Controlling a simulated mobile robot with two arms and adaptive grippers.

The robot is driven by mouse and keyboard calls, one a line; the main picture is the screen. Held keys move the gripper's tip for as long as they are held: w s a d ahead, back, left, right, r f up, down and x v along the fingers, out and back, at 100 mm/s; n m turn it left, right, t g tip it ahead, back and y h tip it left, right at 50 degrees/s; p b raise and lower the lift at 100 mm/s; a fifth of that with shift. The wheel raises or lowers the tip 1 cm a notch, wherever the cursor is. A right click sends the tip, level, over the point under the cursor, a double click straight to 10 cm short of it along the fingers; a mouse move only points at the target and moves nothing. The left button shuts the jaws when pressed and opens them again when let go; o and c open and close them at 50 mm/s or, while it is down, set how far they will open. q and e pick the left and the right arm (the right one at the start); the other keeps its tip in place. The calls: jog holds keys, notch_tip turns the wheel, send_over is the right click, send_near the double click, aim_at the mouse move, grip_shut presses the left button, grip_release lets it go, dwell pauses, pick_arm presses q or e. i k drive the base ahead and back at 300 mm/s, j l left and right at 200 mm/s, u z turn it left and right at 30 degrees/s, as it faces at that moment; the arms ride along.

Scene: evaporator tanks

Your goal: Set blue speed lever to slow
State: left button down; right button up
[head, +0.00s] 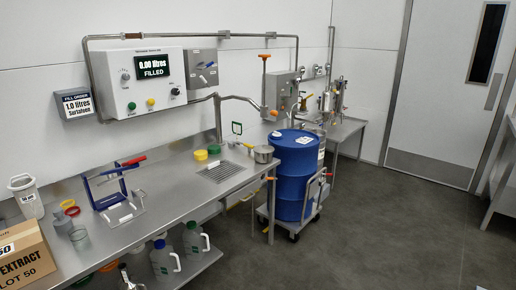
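I cannot make out a blue speed lever for certain. A white control box (143,82) on the wall has a lit display (152,66) reading 0.00 litres FILLED, with a knob and green, yellow and black controls. A steel wall box (203,69) to its right carries small parts whose colour and setting are too small to tell. A grey machine (280,91) with orange handles stands further back; no blue lever shows on it clearly. Neither of my grippers is in view.
A steel bench (150,205) runs along the wall, holding a blue-framed device (109,187) with a red handle, yellow items, a pan and a carton (25,258). A blue drum (295,175) stands on a trolley beyond the bench. The floor (380,235) at right is clear.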

aim_at(212, 63)
jog(key=i+z, duration=0.25)
jog(key=i, duration=0.75)
jog(key=i+j+z, duration=0.1)
jog(key=i+z, duration=0.15)
jog(key=i, duration=1.6)
